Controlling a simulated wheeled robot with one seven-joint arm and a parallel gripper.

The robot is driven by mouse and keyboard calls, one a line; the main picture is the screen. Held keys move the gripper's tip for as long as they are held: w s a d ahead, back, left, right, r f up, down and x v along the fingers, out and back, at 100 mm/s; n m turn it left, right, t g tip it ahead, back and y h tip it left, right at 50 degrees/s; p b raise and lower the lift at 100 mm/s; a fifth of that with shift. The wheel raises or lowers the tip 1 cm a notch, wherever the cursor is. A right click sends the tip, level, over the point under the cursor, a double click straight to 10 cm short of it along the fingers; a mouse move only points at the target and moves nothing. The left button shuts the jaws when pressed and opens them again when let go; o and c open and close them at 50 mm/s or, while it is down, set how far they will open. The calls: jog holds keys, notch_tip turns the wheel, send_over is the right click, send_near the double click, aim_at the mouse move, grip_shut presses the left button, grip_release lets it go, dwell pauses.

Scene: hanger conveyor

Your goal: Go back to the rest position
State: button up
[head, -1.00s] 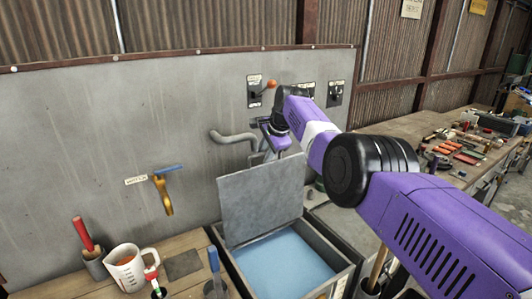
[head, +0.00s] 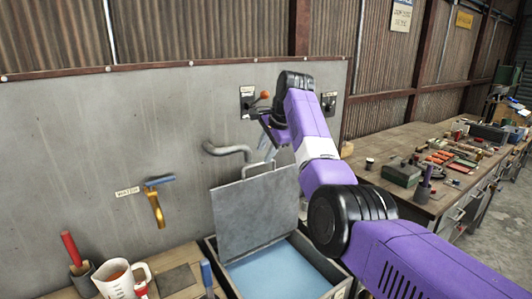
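My gripper (head: 270,150) is at the end of my purple arm, in front of the grey wall panel. It hangs just above the raised lid of the tank and below the wall switches. Its fingers are small and partly hidden by my wrist, so I cannot tell whether they are open or shut. I see nothing clearly held in it.
An open tank (head: 327,264) with blue liquid stands below, its grey lid (head: 255,215) upright. A lever switch (head: 252,101), a bent pipe (head: 226,149) and a blue-handled valve (head: 157,200) are on the wall. A measuring jug (head: 118,279) stands at lower left. A cluttered bench (head: 400,150) runs along the right.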

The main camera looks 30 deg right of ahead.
jog(key=shift+s+r, duration=0.15)
jog(key=shift+r, duration=0.1)
dwell(0.4)
